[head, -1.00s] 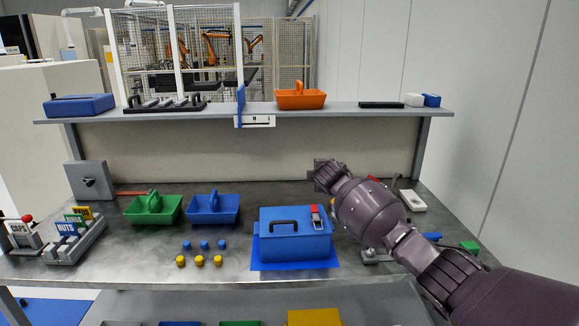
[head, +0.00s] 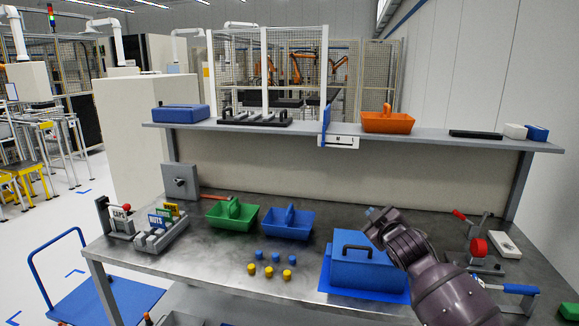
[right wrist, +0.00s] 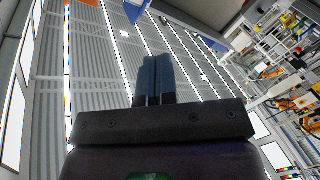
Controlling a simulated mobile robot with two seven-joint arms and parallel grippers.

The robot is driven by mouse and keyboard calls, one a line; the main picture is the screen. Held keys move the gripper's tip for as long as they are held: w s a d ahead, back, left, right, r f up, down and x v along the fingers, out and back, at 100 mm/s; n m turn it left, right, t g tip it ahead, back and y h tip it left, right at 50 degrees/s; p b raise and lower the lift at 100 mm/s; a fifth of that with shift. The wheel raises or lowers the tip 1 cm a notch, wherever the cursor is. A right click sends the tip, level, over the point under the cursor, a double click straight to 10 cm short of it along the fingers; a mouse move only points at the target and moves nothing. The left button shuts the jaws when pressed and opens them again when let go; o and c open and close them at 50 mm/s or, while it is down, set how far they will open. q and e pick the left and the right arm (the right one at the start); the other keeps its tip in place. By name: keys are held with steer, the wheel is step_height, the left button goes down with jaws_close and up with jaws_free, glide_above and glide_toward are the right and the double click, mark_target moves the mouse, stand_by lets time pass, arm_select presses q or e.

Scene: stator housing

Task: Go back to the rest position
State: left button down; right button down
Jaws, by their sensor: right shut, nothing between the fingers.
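My right gripper (head: 377,214) is above the right part of the workbench (head: 225,268), close to the blue box (head: 365,268) with the black handle in the head view. Its arm comes in from the lower right and covers the box's right end. In the right wrist view the two fingers (right wrist: 153,80) are pressed together with nothing between them, and the ceiling lies behind them. My left gripper is not in view.
A green tray (head: 232,216), a blue tray (head: 287,224) and several small blue and yellow caps stand left of the blue box. A red-handled clamp (head: 478,247) is at the right. The shelf (head: 430,140) holds an orange tray (head: 388,121).

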steer(key=s+d+f+m+g+h, duration=0.1)
steer(key=s+d+f+m, duration=0.1)
steer(key=s+f, duration=0.8)
steer(key=s+d+f+m+g+h+b, duration=0.1)
steer(key=s+f+m, duration=0.3)
steer(key=s+f, duration=0.7)
steer(key=s+d+f+m+g, duration=0.3)
steer(key=s+f, duration=0.8)
steer(key=s, duration=1.1)
steer(key=shift+s+f+h+b, duration=0.2)
steer(key=shift+s+h+b, duration=0.05)
steer(key=shift+h+b, duration=0.15)
